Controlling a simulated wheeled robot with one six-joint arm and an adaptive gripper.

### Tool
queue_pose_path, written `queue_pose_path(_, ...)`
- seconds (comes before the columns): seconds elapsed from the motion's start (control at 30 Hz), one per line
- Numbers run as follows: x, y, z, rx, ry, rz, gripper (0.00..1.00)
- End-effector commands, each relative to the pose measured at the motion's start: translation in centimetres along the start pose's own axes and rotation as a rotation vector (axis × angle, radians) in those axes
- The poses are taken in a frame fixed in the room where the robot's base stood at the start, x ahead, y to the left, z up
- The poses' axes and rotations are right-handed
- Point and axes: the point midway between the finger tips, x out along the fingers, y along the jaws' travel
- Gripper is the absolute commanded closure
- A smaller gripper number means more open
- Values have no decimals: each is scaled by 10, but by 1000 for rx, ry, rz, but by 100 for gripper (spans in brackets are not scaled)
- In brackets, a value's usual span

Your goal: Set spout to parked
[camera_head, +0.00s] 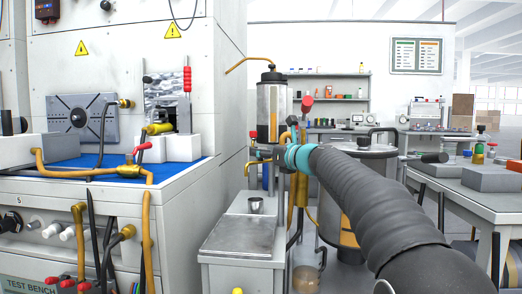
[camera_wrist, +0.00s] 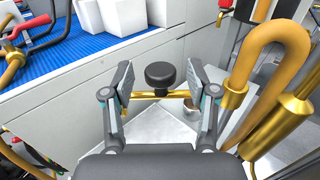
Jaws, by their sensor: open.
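The spout (camera_head: 257,163) is a thin brass pipe at the middle of the head view, with its left end bent down above a small metal cup (camera_head: 255,206). In the wrist view the brass spout (camera_wrist: 147,96) runs crosswise between my fingers, with a round black knob (camera_wrist: 160,75) at its middle. My gripper (camera_wrist: 160,82) is open, with one finger on each side of the knob. I see no clear contact with the knob. The cup (camera_wrist: 189,110) shows partly behind the right finger. In the head view my arm hides most of my gripper.
A thick brass pipe (camera_wrist: 278,45) stands close to the right of my gripper. The white test bench (camera_head: 180,195) with blue top is at left. A metal-topped cabinet (camera_head: 238,236) is below the spout. A steel tank (camera_head: 340,190) stands behind my arm.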

Motion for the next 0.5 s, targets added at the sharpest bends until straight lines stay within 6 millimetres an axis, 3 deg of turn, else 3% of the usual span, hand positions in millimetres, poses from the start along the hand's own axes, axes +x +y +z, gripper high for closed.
queue_pose_path(0.2,18,0,1,-1,0,-1,42)
queue_pose_path(0.5,20,0,0,-1,0,-1,42)
